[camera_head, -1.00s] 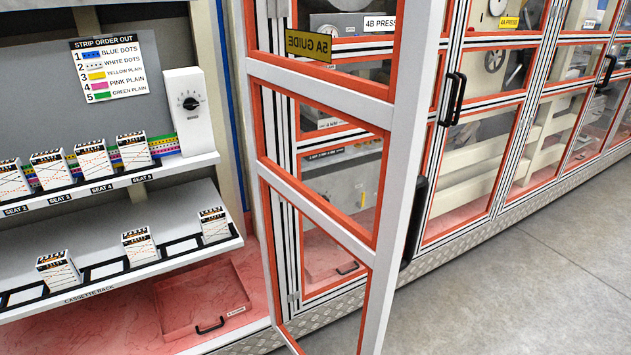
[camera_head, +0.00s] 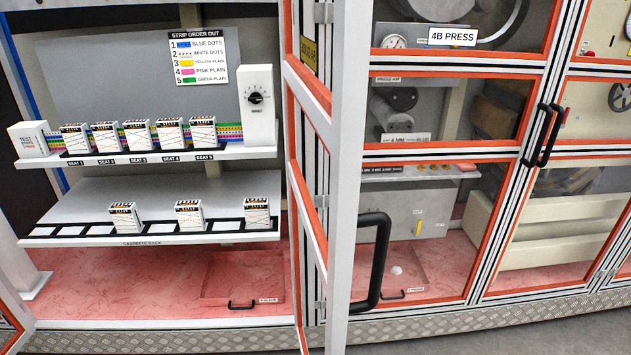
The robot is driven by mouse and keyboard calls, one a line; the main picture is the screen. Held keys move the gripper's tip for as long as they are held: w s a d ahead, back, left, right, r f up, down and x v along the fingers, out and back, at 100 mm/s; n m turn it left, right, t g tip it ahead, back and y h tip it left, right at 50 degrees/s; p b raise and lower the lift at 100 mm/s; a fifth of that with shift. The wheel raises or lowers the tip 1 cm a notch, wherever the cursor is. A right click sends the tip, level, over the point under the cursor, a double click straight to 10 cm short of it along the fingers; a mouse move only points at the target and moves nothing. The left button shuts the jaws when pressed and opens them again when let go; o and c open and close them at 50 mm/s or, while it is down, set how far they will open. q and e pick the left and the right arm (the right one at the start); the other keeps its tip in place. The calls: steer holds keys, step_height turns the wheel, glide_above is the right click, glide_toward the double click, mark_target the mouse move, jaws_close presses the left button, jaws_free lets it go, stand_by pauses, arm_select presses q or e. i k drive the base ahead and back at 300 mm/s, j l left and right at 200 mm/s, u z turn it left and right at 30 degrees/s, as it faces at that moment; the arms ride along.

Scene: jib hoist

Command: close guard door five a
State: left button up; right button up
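The guard door 5A (camera_head: 338,180) stands swung open toward me, seen nearly edge-on in the middle of the head view. It has a white frame with orange inner edging. Its black handle (camera_head: 377,262) sticks out to the right from the door's free edge, low down. Part of its yellow label (camera_head: 309,53) shows at a steep angle near the top. The open bay with the cassette shelves lies to the left of the door. Neither of my grippers is in view.
The upper shelf (camera_head: 150,158) holds several cassettes, and the lower rack (camera_head: 150,239) holds three. A drawer (camera_head: 242,275) lies in the pink bay floor. Shut 4B press doors (camera_head: 530,170) stand to the right. Grey floor (camera_head: 560,335) is clear at lower right.

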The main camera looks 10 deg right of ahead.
mark_target(337, 117)
steer(key=i+l+u, duration=0.1)
steer(key=l, duration=0.3)
steer(key=i+l+u, duration=0.15)
steer(key=l, duration=0.25)
steer(key=i+l+u, duration=0.1)
steer(key=l, duration=0.3)
